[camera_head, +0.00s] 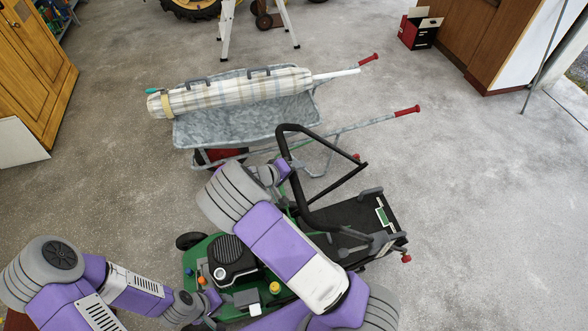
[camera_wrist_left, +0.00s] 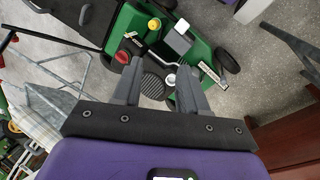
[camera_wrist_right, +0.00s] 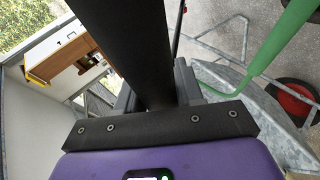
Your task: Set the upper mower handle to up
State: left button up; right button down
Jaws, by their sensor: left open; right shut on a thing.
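The green mower (camera_head: 200,252) stands on the floor below the wheelbarrow, with its black engine on top. Its black upper handle (camera_head: 299,128) is a loop standing raised over the mower. My right gripper (camera_head: 278,168) is at the left side of this loop. In the right wrist view the right gripper (camera_wrist_right: 158,85) is shut on the thick black bar of the handle (camera_wrist_right: 136,40), which runs between its fingers. My left gripper (camera_head: 212,305) is low beside the mower body. In the left wrist view the left gripper (camera_wrist_left: 157,80) is open and empty above the mower (camera_wrist_left: 127,22).
A grey wheelbarrow (camera_head: 240,122) with a rolled plaid bundle (camera_head: 235,92) stands just behind the mower. A wooden cabinet (camera_head: 30,75) is at the left. A red box (camera_head: 418,32) sits at the back right. The floor at the right is clear.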

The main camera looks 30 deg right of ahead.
pick_arm(q)
jog(key=shift+c, duration=0.3)
jog(key=shift+c, duration=1.2)
jog(key=shift+s+d+f+g, duration=0.1)
jog(key=shift+d+f+g, duration=0.05)
jog(key=shift+f+g, duration=0.15)
jog(key=shift+c, duration=1.3)
jog(key=d+f+n+g, duration=0.1)
jog(key=d+g, duration=0.1)
jog(key=s+d+f+n+g+h, duration=0.1)
jog(key=d+f+n, duration=0.1)
jog(key=shift+s+d+f+g+h, duration=0.1)
jog(key=shift+f+g+h, duration=0.2)
jog(key=shift+g, duration=0.1)
grip_shut()
jog(key=w+d+n+g+h, duration=0.1)
jog(key=d+n+g+h, duration=0.3)
jog(key=d, duration=0.4)
jog(key=w+d+r+n+t+h, duration=0.2)
jog(key=w+r+n+h, duration=0.1)
jog(key=w+r+h, duration=0.3)
jog(key=w+d+r+n+t+h, duration=0.1)
jog(key=w+d+r+n+h, duration=0.25)
jog(key=w+h, duration=0.35)
jog(key=s+d+r+h, duration=0.1)
jog(key=s+d+r, duration=0.2)
jog(key=d+r, duration=0.5)
jog(key=shift+s+d, duration=0.4)
jog(key=shift+d, duration=0.8)
